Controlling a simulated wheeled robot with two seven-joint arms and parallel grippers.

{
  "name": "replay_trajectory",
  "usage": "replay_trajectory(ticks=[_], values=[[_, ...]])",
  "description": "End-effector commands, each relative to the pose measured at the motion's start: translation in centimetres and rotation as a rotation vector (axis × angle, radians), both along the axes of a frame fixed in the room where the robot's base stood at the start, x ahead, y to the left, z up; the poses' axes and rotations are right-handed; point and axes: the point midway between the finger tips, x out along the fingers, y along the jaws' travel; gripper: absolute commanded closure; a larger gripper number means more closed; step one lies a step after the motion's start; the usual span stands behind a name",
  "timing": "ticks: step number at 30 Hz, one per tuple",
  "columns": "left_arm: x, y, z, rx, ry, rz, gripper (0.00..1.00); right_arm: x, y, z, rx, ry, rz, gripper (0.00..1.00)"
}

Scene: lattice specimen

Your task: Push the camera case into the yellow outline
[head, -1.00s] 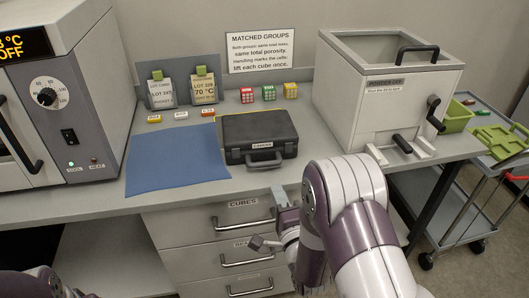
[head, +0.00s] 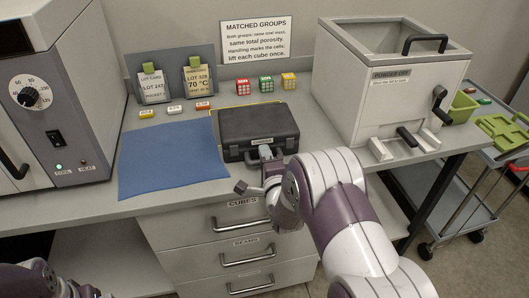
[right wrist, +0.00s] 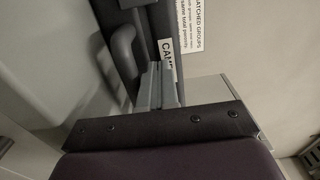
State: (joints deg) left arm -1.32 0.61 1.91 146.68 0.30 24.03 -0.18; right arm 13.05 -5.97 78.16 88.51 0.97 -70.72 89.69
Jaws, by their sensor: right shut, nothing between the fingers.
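The black camera case (head: 258,130) lies flat on the bench, handle side to the front. It also shows in the right wrist view (right wrist: 118,28), with its white label (right wrist: 167,52) and handle (right wrist: 123,58). The yellow outline (head: 240,106) shows as a thin strip along the case's back and left edges; the rest is hidden. My right gripper (head: 266,153) is shut and empty at the case's front, by the handle. Its fingers (right wrist: 158,85) look close to the front face; I cannot tell whether they touch. My left gripper is not in view.
A blue mat (head: 172,160) lies left of the case. Small cubes (head: 266,85) and two lot cards stand behind. A powder box (head: 385,85) stands to the right, an oven (head: 55,100) to the left. Drawers (head: 240,218) are below the bench front.

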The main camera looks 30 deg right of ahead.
Motion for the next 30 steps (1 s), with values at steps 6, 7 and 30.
replay_trajectory(ticks=[6,7,30], values=[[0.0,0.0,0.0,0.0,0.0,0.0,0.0,0.9,-0.2,0.0,0.0,0.0,0.0,1.0],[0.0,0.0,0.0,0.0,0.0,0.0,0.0,0.9,-0.2,0.0,0.0,0.0,0.0,1.0],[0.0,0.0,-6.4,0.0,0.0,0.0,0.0,11.2,-2.8,-0.4,0.0,0.0,0.0,1.0]])
